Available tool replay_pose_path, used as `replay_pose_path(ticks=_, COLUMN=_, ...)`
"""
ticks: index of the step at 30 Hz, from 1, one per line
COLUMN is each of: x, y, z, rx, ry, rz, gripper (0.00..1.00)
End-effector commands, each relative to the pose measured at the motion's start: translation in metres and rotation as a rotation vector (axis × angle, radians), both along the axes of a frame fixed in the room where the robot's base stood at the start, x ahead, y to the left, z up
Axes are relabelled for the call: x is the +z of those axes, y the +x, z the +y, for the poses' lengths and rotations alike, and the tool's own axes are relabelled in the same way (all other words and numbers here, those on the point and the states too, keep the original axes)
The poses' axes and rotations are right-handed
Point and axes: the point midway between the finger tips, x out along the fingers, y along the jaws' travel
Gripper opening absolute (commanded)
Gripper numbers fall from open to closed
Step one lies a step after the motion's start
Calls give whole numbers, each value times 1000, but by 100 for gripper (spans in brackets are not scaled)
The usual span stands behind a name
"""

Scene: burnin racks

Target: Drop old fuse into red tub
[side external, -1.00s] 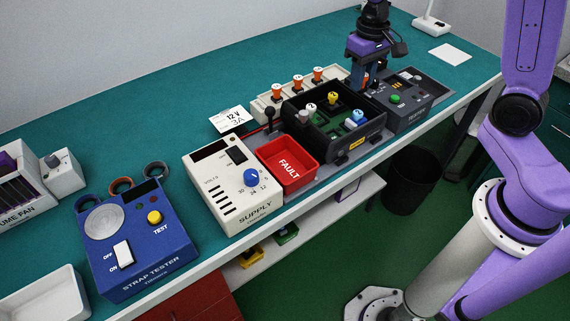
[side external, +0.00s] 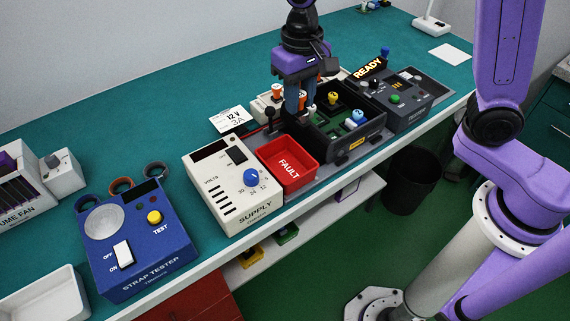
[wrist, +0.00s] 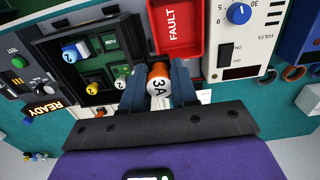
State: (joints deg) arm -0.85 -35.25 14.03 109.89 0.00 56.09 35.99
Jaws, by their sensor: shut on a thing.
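The fuse, a white cylinder with an orange end and a "3A" mark, shows in the wrist view (wrist: 158,84) between the fingers of my gripper (wrist: 157,78). My gripper is shut on it. In the side view my gripper (side external: 298,108) is over the left end of the black crate, behind and slightly right of the red tub (side external: 289,181). The tub is marked FAULT and looks empty. It also shows at the top of the wrist view (wrist: 190,54), ahead of the fingers. In the side view the fingers partly hide the fuse.
The black crate (side external: 358,143) holds yellow- and blue-topped pieces. A white rack (side external: 259,106) with orange-topped fuses stands behind my gripper. The cream supply box (side external: 222,172) is left of the tub. A grey tester with a lit READY sign (side external: 368,67) stands to the right.

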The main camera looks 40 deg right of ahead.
Motion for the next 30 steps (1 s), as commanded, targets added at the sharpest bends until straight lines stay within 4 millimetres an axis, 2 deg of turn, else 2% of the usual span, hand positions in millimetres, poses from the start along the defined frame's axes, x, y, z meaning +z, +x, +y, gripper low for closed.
replay_pose_path(ticks=3, x=0, y=-8, z=22, rx=3, ry=0, rz=0, gripper=0)
replay_pose_path(ticks=6, x=-22, y=-7, z=17, rx=-2, ry=-4, rz=5, gripper=0)
replay_pose_path(ticks=12, x=-50, y=-7, z=17, rx=-1, ry=-3, rz=3, gripper=0)
replay_pose_path(ticks=20, x=-69, y=-6, z=17, rx=-1, ry=-1, rz=2, gripper=0)
replay_pose_path(ticks=30, x=-104, y=-6, z=17, rx=-1, ry=-2, rz=2, gripper=0)
